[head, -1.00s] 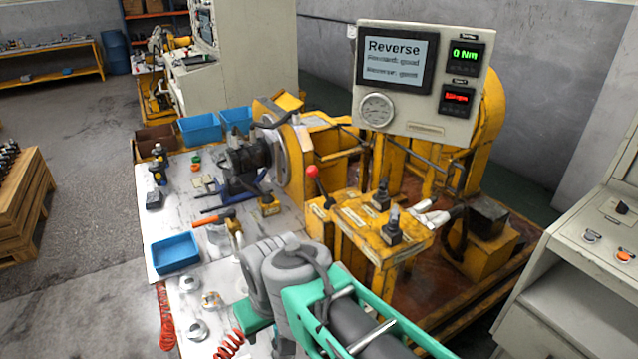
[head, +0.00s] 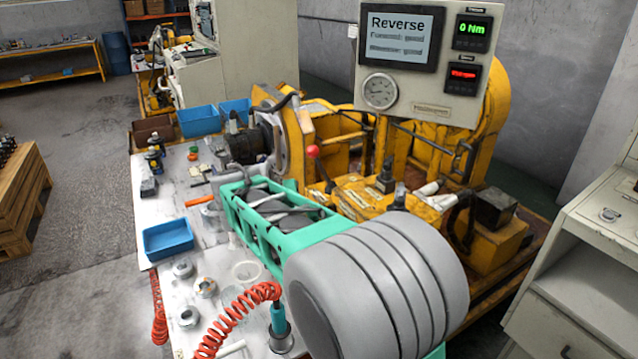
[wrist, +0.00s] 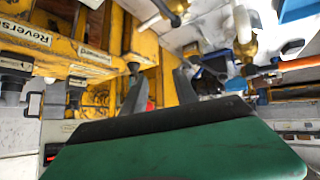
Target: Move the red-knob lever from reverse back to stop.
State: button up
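The red-knob lever (head: 313,152) stands on the yellow control block (head: 352,194), right of the motor in the head view. Its knob is visible, but my arm hides part of the shaft and base. The screen (head: 398,38) reads "Reverse". In the wrist view my gripper (wrist: 157,78) has two grey fingers spread apart. A small red patch (wrist: 151,105) shows between them; I cannot tell if it is the knob. I see no contact with the lever.
Labels marked Reverse (wrist: 25,33) and Forward (wrist: 95,53) are on the yellow block in the wrist view. The motor (head: 250,140) stands left of the lever. A blue tray (head: 168,239) and loose metal parts lie on the white bench. A gauge (head: 380,91) hangs on the panel.

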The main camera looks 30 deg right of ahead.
aim_at(319, 164)
jog(key=w+d+f+m+h+b, duration=0.1)
jog(key=w+d+h+b, duration=0.1)
jog(key=d, duration=0.4)
jog(key=w+d+f+m+h+b, duration=0.1)
jog(key=w+d+h+b, duration=0.1)
jog(key=w+d+h, duration=0.2)
jog(key=w+d+f+m+h+b, duration=0.1)
jog(key=w+d+m+h+b, duration=0.1)
jog(key=w+d, duration=0.6)
jog(key=shift+w+d+t+h, duration=0.15)
jog(key=shift+d+h, duration=0.15)
jog(key=shift+d, duration=0.3)
jog(key=shift+w+d+t+h, duration=0.15)
jog(key=shift+d+h, duration=0.15)
jog(key=shift+d, duration=0.25)
jog(key=shift+s, duration=0.1)
jog(key=shift+c, duration=0.4)
grip_shut()
